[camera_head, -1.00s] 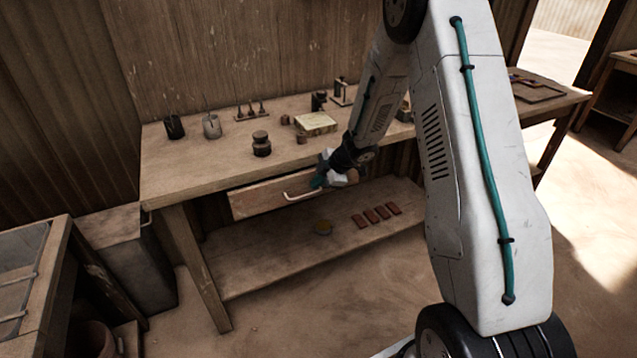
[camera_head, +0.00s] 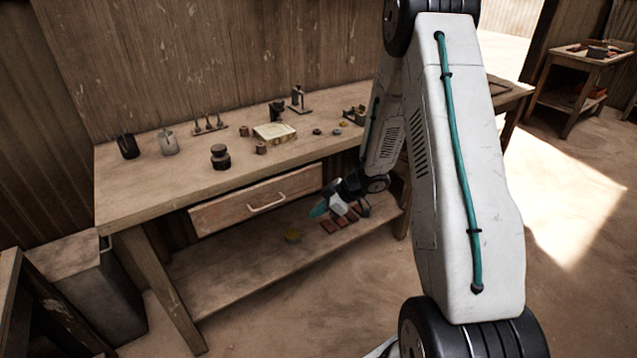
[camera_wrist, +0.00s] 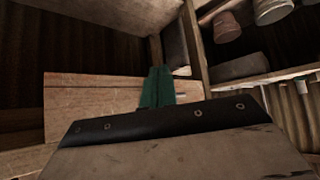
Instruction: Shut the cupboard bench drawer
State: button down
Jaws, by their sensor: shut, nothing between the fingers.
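The cupboard bench drawer (camera_head: 225,208) is a plain wooden front with a pale bar handle (camera_head: 267,204), under the bench top's front edge. My gripper (camera_head: 318,209) has teal fingers, which are shut and empty. It is right of the handle and a little lower, apart from it in the head view. In the wrist view, the teal fingers (camera_wrist: 157,88) stand before a wooden panel (camera_wrist: 90,97) that looks like the drawer front.
The bench top (camera_head: 150,195) carries jars, small tools and a pale block (camera_head: 274,132). A grey bin (camera_head: 90,290) stands at the left. Floor in front is clear.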

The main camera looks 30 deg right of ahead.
notch_tip(320, 180, down, 4)
jog(key=s+m+t+y, duration=0.1)
jog(key=s+m+t, duration=0.25)
jog(key=m, duration=0.65)
jog(key=m+t+h, duration=0.7)
jog(key=m+t, duration=0.2)
jog(key=m, duration=0.9)
send_near(317, 178)
jog(key=w, duration=0.7)
jog(key=shift+a+r, duration=0.1)
jog(key=shift+r, duration=0.05)
jog(key=w, duration=0.3)
jog(key=shift+w+a, duration=0.1)
jog(key=shift+w, duration=0.45)
jog(key=shift+r, duration=0.15)
jog(key=shift+w, duration=0.1)
